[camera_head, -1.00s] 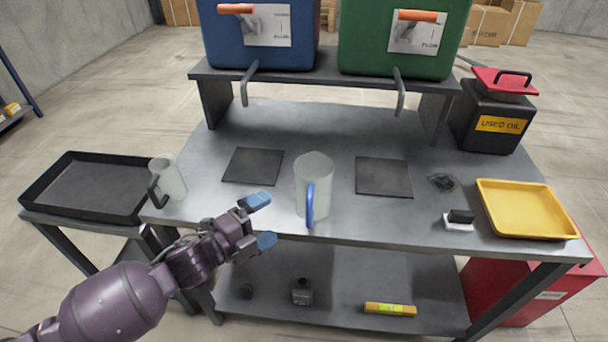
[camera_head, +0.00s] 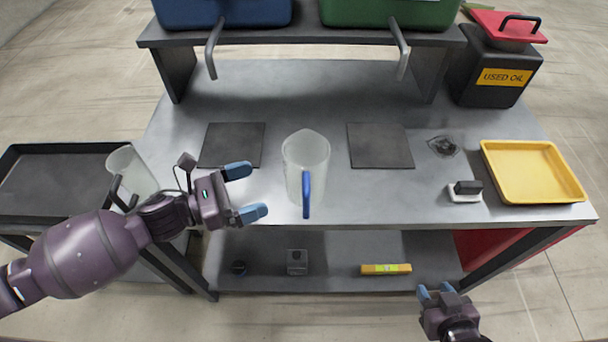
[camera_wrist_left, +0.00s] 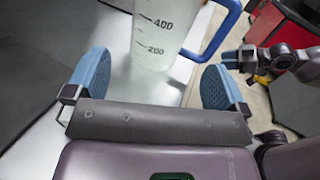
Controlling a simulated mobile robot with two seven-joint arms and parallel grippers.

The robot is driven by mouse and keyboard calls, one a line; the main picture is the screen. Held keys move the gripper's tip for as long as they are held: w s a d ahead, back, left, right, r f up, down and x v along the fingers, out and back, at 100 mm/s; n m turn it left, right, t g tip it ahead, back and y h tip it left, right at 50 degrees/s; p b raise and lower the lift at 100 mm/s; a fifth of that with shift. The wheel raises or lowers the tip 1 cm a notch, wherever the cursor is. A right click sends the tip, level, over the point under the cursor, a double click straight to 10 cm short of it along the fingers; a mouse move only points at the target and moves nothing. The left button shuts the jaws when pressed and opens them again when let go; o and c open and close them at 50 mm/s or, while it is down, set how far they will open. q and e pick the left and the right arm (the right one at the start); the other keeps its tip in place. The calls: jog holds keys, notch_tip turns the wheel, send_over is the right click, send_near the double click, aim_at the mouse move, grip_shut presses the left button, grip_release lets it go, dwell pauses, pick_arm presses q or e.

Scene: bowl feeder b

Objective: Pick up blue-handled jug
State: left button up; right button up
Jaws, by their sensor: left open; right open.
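The blue-handled jug (camera_head: 299,161) stands upright on the metal table, a translucent beaker with its blue handle (camera_head: 307,193) toward the front. My left gripper (camera_head: 246,192) is open to the left of the jug, its blue fingertips apart and pointing toward it. In the left wrist view the jug (camera_wrist_left: 158,50), with 400 and 200 marks, lies just beyond and between the two open fingers (camera_wrist_left: 155,85); its blue handle (camera_wrist_left: 218,35) is on the right. I cannot tell that any finger touches it. My right gripper (camera_head: 437,291) is open and empty below the table's front edge.
Two dark square pads (camera_head: 231,145) (camera_head: 380,145) lie behind. A yellow tray (camera_head: 532,171) and a small black-and-white item (camera_head: 466,191) are at the right. Taps (camera_head: 402,55) overhang the back.

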aim_at(286, 178)
pick_arm(q)
jog(key=shift+m, duration=0.3)
jog(key=shift+w+d, duration=0.1)
jog(key=shift+d, duration=0.1)
jog(key=x, duration=0.5)
jog(key=shift+d, duration=0.15)
jog(key=shift+f+x, duration=0.2)
jog(key=shift+x, duration=2.4)
jog(key=shift+c, duration=0.3)
jog(key=c, duration=0.7)
